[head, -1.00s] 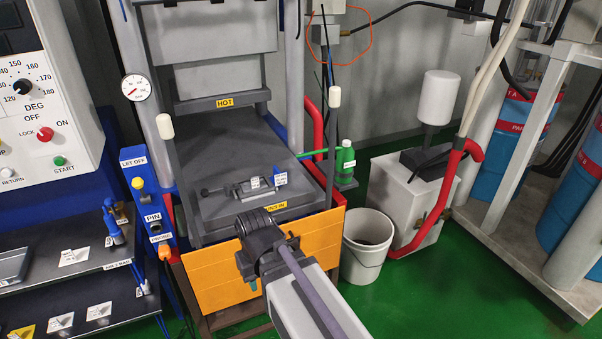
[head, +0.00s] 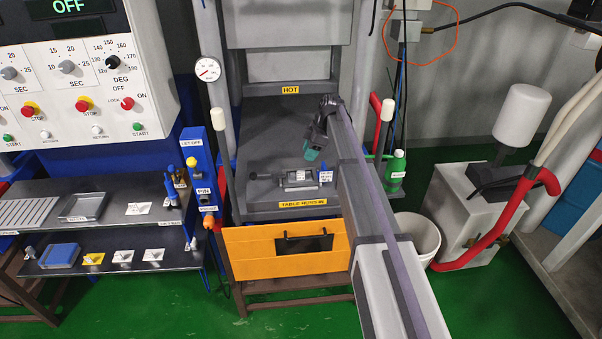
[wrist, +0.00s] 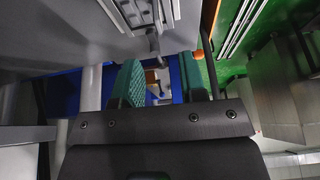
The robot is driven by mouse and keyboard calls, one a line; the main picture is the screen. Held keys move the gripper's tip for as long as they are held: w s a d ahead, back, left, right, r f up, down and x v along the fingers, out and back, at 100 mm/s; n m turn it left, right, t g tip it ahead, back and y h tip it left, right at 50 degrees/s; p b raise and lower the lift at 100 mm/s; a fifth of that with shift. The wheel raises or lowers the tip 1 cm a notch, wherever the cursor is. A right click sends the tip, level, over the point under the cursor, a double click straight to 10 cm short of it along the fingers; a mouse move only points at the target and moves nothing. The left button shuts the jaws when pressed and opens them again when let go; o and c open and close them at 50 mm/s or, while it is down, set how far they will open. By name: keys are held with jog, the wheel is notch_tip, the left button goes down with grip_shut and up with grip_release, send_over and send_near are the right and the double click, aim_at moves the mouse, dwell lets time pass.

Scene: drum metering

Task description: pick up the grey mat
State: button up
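I cannot pick out the grey mat for certain. The press table (head: 258,135) has a flat dark grey surface, and a small grey metal fixture (head: 299,178) with labelled tags sits near its front edge. My gripper (head: 314,158) is above the right part of this table, behind the fixture in the head view, with its teal fingertips pointing down. In the wrist view my gripper (wrist: 158,90) shows two teal fingers well apart, with nothing held between them. My arm covers the table's right side.
Two dark shelves at left hold a grey tray (head: 83,207), a slotted grey rack (head: 27,213), a blue tray (head: 60,255) and labels. Uprights flank the press. A green bottle (head: 396,170) and white bucket (head: 418,236) stand right of my arm. The upper press block is marked HOT.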

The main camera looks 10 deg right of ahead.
jog(key=b, duration=0.5)
send_near(298, 181)
jog(key=shift+w+a+f, duration=0.25)
jog(key=shift+a+f, duration=0.35)
jog(key=shift+f, duration=0.1)
jog(key=shift+a+f+b, duration=0.2)
jog(key=shift+f+b, duration=0.1)
jog(key=shift+b, duration=0.05)
jog(key=shift+r, duration=0.15)
jog(key=b+x, duration=0.4)
jog(key=x, duration=0.1)
jog(key=shift+d+b, duration=0.1)
jog(key=shift+b, duration=0.3)
grip_shut()
